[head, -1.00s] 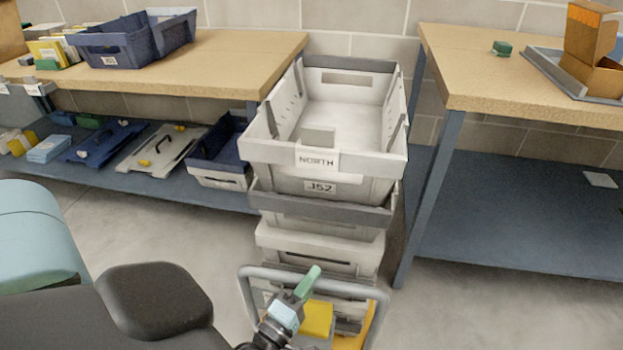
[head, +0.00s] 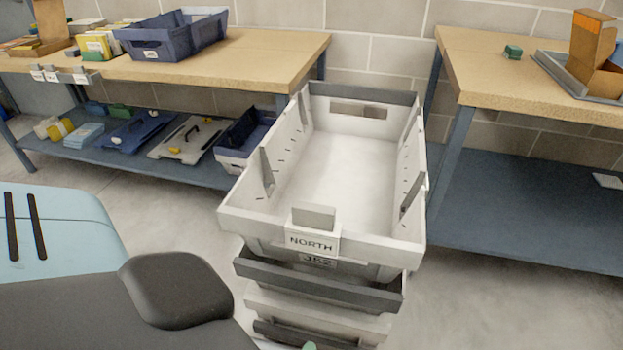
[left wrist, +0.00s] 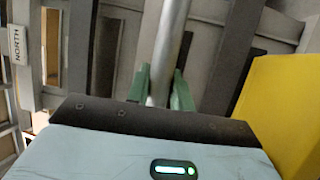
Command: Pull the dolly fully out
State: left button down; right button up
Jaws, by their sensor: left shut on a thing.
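The dolly carries a stack of grey-white totes. The top tote (head: 325,228) is open and empty, with a NORTH card (head: 312,241) and a J52 label on its near end. More totes (head: 315,318) sit below it. In the left wrist view, my left gripper (left wrist: 161,92) has its green fingers on both sides of the dolly's grey tube handle (left wrist: 171,40), shut on it. In the head view only a green fingertip shows at the bottom edge. The dolly's base and wheels are out of the head view. My right gripper is not in view.
Bare floor lies to the right front (head: 500,300).

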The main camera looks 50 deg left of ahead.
pick_arm(q)
jog(key=shift+s+d, duration=0.65)
jog(key=shift+s, duration=0.35)
jog(key=shift+s+d, duration=0.6)
jog(key=shift+s, duration=0.35)
jog(key=c, duration=1.2)
grip_release()
jog(key=shift+s+d, duration=0.1)
jog(key=shift+s, duration=0.05)
jog(key=shift+c, duration=0.2)
